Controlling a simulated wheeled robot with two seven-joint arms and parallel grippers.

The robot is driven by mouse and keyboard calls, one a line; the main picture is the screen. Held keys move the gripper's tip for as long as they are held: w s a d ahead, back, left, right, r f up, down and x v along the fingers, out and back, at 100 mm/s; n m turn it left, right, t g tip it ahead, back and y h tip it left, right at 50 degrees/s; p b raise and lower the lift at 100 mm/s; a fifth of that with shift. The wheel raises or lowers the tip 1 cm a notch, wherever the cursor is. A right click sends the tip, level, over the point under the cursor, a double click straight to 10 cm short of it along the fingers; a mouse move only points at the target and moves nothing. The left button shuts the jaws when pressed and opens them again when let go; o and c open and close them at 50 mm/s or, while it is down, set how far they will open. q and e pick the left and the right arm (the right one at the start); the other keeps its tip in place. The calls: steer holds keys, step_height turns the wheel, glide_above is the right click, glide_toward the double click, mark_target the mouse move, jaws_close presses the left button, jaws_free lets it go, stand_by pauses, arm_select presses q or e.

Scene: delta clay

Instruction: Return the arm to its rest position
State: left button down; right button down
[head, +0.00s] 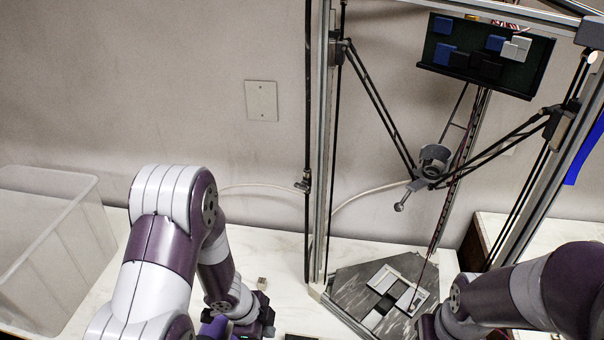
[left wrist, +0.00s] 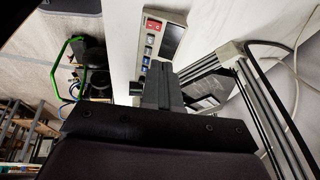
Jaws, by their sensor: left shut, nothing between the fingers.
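My left arm (head: 170,230), white and purple, comes in from the lower left of the head view and bends down toward the bottom edge. Its fingertips cannot be made out there. In the left wrist view my left gripper (left wrist: 160,75) is shut, with its dark fingers together and nothing held. My right arm (head: 530,290) enters from the right of the head view, low in front of the delta machine. Its gripper is out of view below the edge.
A clear plastic bin (head: 50,245) stands at the left on the white table (head: 285,290). The delta machine's upright frame (head: 320,150) and dark base plate (head: 350,290) are at the centre right. A control box (left wrist: 150,45) with a red switch shows beyond the left fingers.

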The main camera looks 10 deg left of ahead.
arm_select(q)
steer(key=s+a+r+n+g+y, duration=0.1)
steer(key=s+a+r+n+y, duration=0.6)
steer(key=n, duration=0.5)
step_height(320, 180, up, 8)
steer(key=s+d+n+h, duration=0.1)
steer(key=d+n+h, duration=0.1)
steer(key=n, duration=0.3)
steer(key=shift+s+d+n+t+h, duration=0.15)
steer(key=shift+d+n+t+h, duration=0.2)
steer(key=shift+h, duration=0.45)
steer(key=shift+s+r, duration=0.1)
